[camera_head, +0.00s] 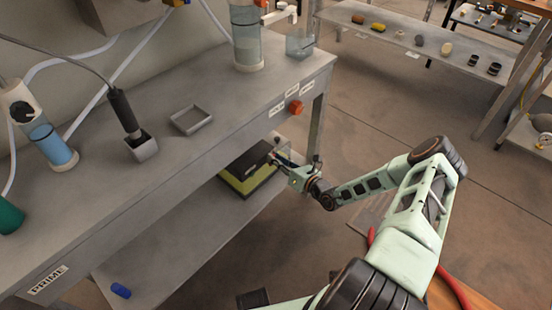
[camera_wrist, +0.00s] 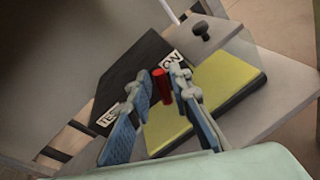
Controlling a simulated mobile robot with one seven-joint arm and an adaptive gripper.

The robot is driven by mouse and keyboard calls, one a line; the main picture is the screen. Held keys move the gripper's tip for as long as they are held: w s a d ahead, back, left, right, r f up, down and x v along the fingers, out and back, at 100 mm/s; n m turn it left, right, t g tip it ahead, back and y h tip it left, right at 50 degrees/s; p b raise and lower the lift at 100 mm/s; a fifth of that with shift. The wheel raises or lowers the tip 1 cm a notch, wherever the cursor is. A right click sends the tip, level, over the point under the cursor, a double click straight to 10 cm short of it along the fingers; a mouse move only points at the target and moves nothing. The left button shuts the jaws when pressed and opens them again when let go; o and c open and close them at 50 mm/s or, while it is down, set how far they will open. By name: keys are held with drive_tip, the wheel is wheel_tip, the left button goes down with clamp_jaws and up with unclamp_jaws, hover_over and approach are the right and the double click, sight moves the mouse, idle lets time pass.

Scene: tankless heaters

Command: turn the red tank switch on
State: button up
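In the wrist view a small red switch (camera_wrist: 162,86) stands out from a black panel with a yellow face below it. Labels lie on both sides: one ends in "ON", the other starts with "TE" and is partly hidden. My gripper (camera_wrist: 163,80) is open, with its blue-padded fingers to the left and right of the switch. I cannot tell whether a fingertip touches it. In the head view my gripper (camera_head: 277,160) is at the right end of the black and yellow box (camera_head: 240,184) on the lower shelf; the switch is not clear there.
The workbench (camera_head: 215,140) overhangs the box. A round orange-red knob (camera_head: 296,107) with labels sits on its front edge, above my gripper. A bench leg (camera_head: 317,125) stands close to my gripper. A blue object (camera_head: 121,290) lies on the lower shelf (camera_head: 170,265).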

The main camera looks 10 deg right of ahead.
drive_tip(key=v, duration=1.1)
drive_tip(key=shift+s, duration=0.15)
drive_tip(key=shift+d, duration=0.15)
